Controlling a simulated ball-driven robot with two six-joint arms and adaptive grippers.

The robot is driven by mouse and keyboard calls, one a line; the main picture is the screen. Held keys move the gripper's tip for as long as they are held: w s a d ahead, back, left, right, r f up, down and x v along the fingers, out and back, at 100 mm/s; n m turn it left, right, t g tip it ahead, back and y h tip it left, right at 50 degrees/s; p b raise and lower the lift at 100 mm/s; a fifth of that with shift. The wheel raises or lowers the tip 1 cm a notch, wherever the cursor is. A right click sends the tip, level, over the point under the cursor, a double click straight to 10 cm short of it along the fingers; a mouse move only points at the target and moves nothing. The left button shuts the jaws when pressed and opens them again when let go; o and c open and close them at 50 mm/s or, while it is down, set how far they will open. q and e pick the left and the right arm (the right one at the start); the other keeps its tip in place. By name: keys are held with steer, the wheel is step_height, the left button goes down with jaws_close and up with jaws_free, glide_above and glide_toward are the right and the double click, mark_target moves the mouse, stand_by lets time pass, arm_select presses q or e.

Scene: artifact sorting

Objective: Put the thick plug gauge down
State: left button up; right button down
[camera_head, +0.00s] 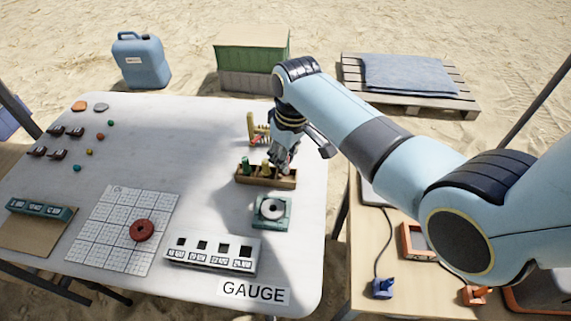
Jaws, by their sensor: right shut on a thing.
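My right gripper (283,161) reaches in from the right and points down at the right part of a wooden rack (257,179). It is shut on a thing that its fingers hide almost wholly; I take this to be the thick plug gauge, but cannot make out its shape. I cannot tell whether it touches the rack. A green plug (245,164) and a yellow plug (266,168) stand upright in the rack, left of the gripper. A card reading GAUGE (254,292) lies at the table's front edge. My left gripper is not in view.
A teal fixture with a grey ring (271,211) sits in front of the rack. A white slotted block (213,255), a gridded sheet (110,225) and a red disc (142,230) lie to the left. A yellow stand (251,127) is behind. The table's middle is clear.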

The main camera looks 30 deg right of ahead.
steer(key=shift+f, duration=1.2)
steer(key=shift+f, duration=0.1)
steer(key=c, duration=1.2)
jaws_free()
steer(key=shift+c, duration=0.2)
step_height(320, 180, up, 12)
steer(key=s+p, duration=0.1)
steer(key=shift+s+d+p, duration=0.2)
steer(key=shift+d+p, duration=0.05)
steer(key=shift+p, duration=0.05)
